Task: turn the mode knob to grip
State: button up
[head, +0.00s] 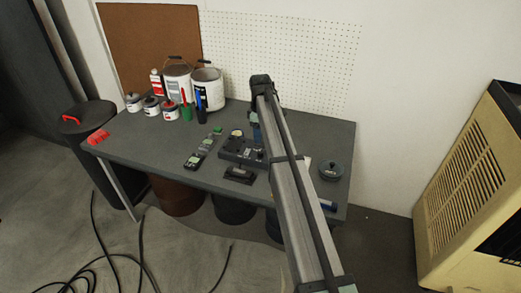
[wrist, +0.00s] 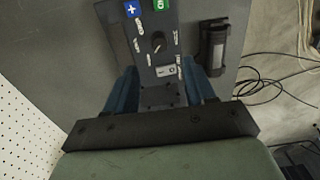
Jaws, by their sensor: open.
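The mode knob (wrist: 158,41) is a small dark round knob with a pale pointer mark on a dark panel (wrist: 148,20) in the wrist view. Small white labels ring it, too blurred to read. My gripper (wrist: 159,66) is open, its two blue fingers apart on either side of the panel's lower part. The knob appears beyond the fingertips, between their lines, with nothing gripped. In the head view the dark control panel (head: 240,148) lies on the table, partly hidden by my arm, and the knob cannot be made out clearly.
A dark device (wrist: 214,45) stands beside the panel. Paint cans (head: 207,88) and bottles stand at the back left of the grey table (head: 150,150). A pegboard wall is behind.

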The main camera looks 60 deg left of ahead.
aim_at(260, 152)
notch_tip(260, 152, down, 9)
jog(key=shift+r, duration=0.2)
jog(key=shift+c, duration=0.2)
grip_shut()
dwell(0.5)
